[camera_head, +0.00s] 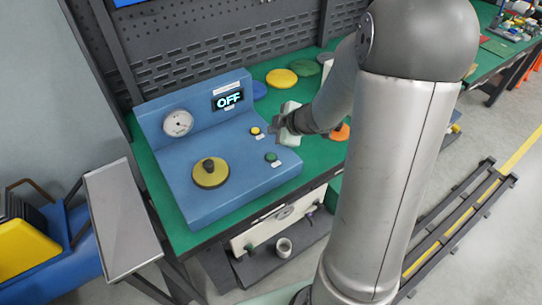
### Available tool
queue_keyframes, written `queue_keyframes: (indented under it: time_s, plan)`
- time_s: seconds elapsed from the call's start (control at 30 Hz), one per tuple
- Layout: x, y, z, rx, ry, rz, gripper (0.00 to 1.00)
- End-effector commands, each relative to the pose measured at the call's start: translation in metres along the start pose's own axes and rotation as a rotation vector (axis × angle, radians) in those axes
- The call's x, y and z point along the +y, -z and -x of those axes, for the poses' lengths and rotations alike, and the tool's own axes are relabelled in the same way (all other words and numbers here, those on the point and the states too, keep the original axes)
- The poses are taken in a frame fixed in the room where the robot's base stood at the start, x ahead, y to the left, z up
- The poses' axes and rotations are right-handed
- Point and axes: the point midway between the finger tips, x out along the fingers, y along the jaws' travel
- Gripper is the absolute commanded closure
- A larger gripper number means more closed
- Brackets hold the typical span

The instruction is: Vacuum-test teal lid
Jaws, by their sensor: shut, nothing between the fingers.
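The blue test station (225,200) stands on the green bench. Its display (228,100) reads OFF, beside a round white gauge (178,123). A yellow button (255,130) and a green button (271,156) are on its top. An olive-yellow disc with a dark knob (210,174) sits on the station's top. I cannot make out a clearly teal lid; a green lid (305,68) lies at the back of the bench. My gripper (276,122) is shut and empty, just right of the yellow button; whether it touches the station is unclear.
A yellow lid (281,78), a blue lid (259,91) and an orange lid (341,132) lie on the bench, the orange partly hidden by my arm. A perforated panel (220,55) stands behind. A grey angled panel (122,215) is at left, near a yellow bin (25,245).

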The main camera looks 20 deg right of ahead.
Motion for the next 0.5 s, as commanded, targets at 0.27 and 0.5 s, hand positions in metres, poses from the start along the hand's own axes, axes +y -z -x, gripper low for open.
queue_keyframes:
  time_s: [0.27,0.5]
  plan:
    - [-0.013,-0.013,-0.019,-0.001,0.0,0.0,1.0]
    - [-0.031,-0.031,-0.042,-0.001,0.0,0.0,1.0]
